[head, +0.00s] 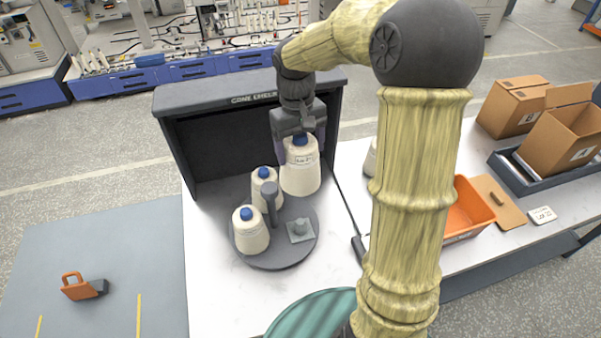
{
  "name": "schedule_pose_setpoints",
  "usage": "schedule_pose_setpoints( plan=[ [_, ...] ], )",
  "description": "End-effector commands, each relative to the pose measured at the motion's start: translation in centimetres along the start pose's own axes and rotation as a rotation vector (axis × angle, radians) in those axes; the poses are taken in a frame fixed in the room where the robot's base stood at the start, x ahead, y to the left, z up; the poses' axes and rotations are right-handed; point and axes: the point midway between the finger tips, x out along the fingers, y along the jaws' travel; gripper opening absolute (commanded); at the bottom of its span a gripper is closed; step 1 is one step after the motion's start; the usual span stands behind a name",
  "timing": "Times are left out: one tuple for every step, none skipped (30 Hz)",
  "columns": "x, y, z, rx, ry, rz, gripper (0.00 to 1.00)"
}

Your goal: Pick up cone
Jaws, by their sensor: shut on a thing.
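My gripper (299,140) is at the upper middle of the head view, pointing down and shut on the top of a cream cone (301,178). The cone has a blue tip and a small label, and is upright. It is at the back right of a dark round tray (268,262); I cannot tell if its base touches the tray. Two more cream cones with blue tips stand on the tray, one at the front left (251,236) and one behind it (263,192). A grey empty holder (300,230) sits at the tray's front right.
A dark open-fronted cabinet (222,98) stands behind and around the tray. A grey post (269,196) rises from the tray's middle. The white table (215,290) is clear at front left.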

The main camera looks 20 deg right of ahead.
Motion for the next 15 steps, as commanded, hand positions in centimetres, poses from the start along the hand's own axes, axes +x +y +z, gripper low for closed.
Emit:
schedule_pose_setpoints(
  plan=[
    [-1.0,0.0,0.0,0.002,0.007,0.002,0.29],
    [-1.7,0.0,0.1,0.002,0.007,0.002,0.29],
    [-2.3,0.0,0.2,0.000,0.005,0.001,0.29],
    [-2.8,0.0,0.2,0.001,0.005,0.001,0.29],
    [-3.2,0.0,0.3,0.001,0.004,0.001,0.29],
    [-3.6,0.0,0.3,0.002,0.003,0.001,0.29],
    [-3.9,0.0,0.4,0.001,0.002,0.000,0.29],
    [-4.2,0.0,0.4,0.001,0.002,0.000,0.29],
    [-4.3,0.0,0.5,0.001,0.002,0.000,0.29],
    [-4.5,0.0,0.5,0.001,0.001,0.000,0.29],
    [-4.5,0.0,0.5,0.000,0.001,0.000,0.29],
    [-4.6,0.0,0.5,0.000,0.000,0.000,0.29],
    [-4.6,0.0,0.5,0.000,0.000,0.000,0.29],
    [-4.6,0.0,0.5,0.000,0.000,0.000,0.29],
    [-4.6,0.0,0.5,0.000,0.000,0.000,0.29]
  ],
)
